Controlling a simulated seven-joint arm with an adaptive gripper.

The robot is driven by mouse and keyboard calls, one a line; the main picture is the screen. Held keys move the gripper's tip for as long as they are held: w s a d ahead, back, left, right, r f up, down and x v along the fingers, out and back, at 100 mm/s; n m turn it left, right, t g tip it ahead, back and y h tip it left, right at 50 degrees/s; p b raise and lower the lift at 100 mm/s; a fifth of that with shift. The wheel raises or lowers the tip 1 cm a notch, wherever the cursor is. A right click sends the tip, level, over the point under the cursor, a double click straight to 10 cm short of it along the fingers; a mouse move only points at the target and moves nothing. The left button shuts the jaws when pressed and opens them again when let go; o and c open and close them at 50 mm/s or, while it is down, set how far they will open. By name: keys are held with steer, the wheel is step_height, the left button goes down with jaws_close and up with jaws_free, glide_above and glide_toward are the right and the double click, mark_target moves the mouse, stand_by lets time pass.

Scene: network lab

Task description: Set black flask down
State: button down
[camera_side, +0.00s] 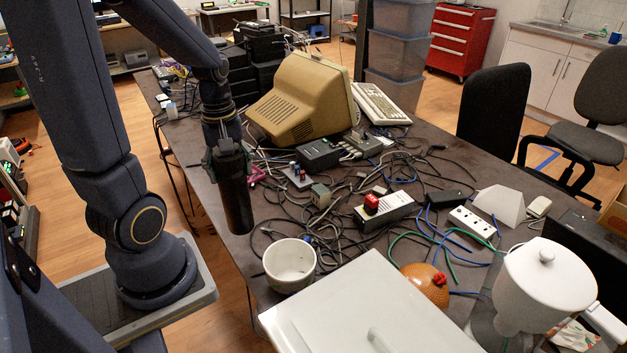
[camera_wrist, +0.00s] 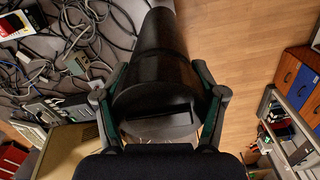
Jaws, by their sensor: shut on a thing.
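The black flask (camera_side: 236,196) hangs upright below my gripper (camera_side: 225,150) in the side view, near the left edge of the dark table (camera_side: 200,140). In the wrist view the flask (camera_wrist: 160,70) fills the middle, and the fingers of my gripper (camera_wrist: 160,105) press on its two sides. My gripper is shut on it. I cannot tell whether the flask's bottom touches the table.
A white pot (camera_side: 290,264) stands in front of the flask. Tangled cables (camera_side: 340,200) cover the middle of the table. A little bare tabletop shows beside the flask.

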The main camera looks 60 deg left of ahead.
steer(key=w+a+f, duration=0.4)
steer(key=w+f, duration=0.6)
steer(key=f, duration=0.1)
steer(key=shift+w+a+f, duration=0.2)
steer(key=shift+a+f, duration=0.15)
steer(key=shift+a, duration=0.05)
steer(key=shift+c, duration=0.4)
jaws_free()
steer(key=shift+f, duration=0.1)
